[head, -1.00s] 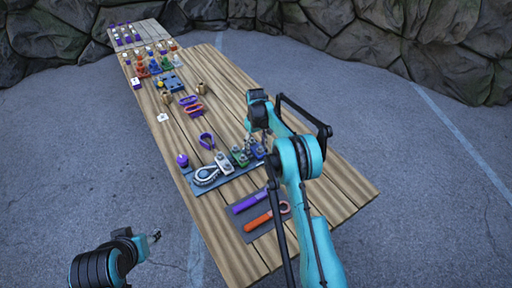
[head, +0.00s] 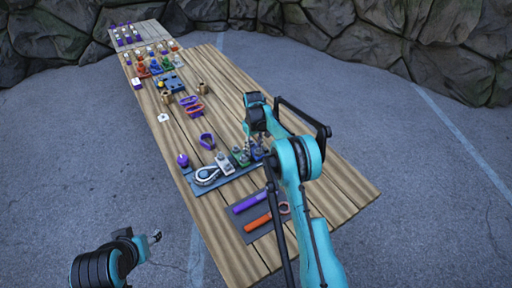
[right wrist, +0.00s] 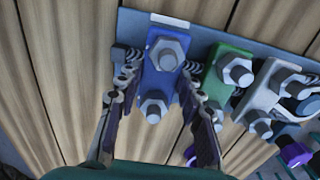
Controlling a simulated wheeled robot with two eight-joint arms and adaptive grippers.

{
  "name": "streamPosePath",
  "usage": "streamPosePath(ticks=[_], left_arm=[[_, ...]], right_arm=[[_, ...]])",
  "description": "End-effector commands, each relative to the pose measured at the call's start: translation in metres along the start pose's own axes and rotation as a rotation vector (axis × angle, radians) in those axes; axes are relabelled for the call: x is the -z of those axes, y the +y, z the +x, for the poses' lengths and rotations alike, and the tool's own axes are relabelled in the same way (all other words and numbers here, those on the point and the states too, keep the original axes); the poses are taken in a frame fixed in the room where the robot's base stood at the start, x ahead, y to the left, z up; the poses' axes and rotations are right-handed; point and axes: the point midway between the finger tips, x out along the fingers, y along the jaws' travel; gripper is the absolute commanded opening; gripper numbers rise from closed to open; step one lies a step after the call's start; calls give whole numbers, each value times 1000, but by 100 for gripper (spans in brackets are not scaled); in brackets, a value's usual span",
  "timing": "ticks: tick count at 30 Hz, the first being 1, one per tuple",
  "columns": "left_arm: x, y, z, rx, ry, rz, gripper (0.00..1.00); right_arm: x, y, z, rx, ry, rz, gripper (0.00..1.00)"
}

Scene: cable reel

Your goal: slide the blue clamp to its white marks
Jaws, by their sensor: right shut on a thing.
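The blue clamp (right wrist: 161,55), a block with two hex nuts, sits at one end of the grey-blue board (right wrist: 212,37) in the right wrist view. My right gripper (right wrist: 158,78) has a finger on each side of it and is shut on it. A white mark (right wrist: 170,20) shows on the board just beyond the clamp's far end; other marks cannot be made out. In the head view the blue clamp (head: 257,152) is partly hidden by my right arm. My left gripper (head: 155,237) is off the table at lower left, too small to tell its opening.
A dark mat with purple and orange tools (head: 257,223) lies nearer. Several small objects stand farther along the wooden table (head: 225,235).

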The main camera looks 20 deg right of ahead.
Motion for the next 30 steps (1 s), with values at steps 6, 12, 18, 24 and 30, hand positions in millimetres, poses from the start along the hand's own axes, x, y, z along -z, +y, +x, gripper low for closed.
streamPosePath(ticks=[6,12,18,24,30], left_arm=[[0,0,0,0,0,0,46],[0,0,0,0,0,0,46],[1,0,-2,0,0,0,46],[6,0,-8,0,0,0,46],[10,0,-14,0,0,0,46]], right_arm=[[0,-4,0,8,-3,-2,59],[0,-3,0,6,-2,-2,59],[0,4,0,5,-2,0,59],[0,14,-23,5,-2,-2,59],[0,14,-65,4,-2,-2,59]])
